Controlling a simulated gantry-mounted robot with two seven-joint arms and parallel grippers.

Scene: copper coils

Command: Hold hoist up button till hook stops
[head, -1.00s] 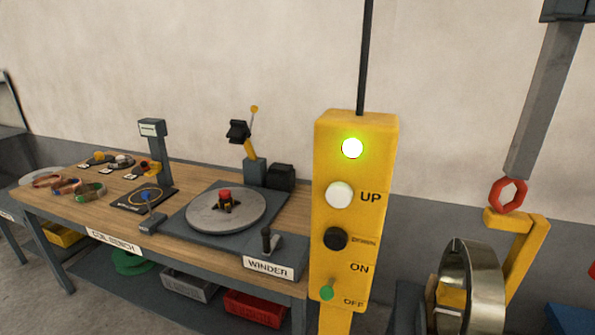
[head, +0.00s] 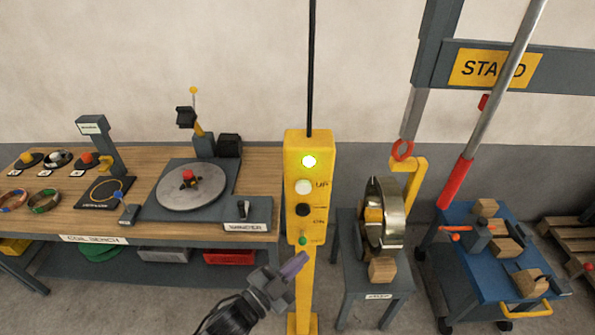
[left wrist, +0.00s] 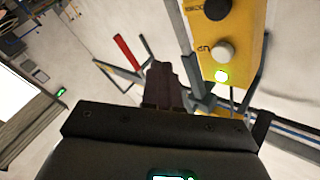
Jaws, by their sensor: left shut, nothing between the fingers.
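The yellow hoist pendant (head: 292,207) stands upright on a yellow post in the middle of the head view. Its round white UP button (head: 303,187) sits above the black DOWN button (head: 302,209), under a lit green lamp (head: 309,161). The left wrist view also shows the UP button (left wrist: 223,51). My left gripper (head: 296,262) is shut and empty, low beside the post, below the buttons and apart from them. The yellow hook (head: 415,180) hangs from a red ring (head: 402,150) at the metal coil (head: 396,222). My right gripper is out of view.
The wooden coil bench (head: 120,215) with the winder turntable (head: 178,192) is left of the pendant. A grey stand (head: 348,270) under the coil and a blue cart (head: 480,280) are to the right. A silver pole with a red end (head: 455,185) slants above the cart.

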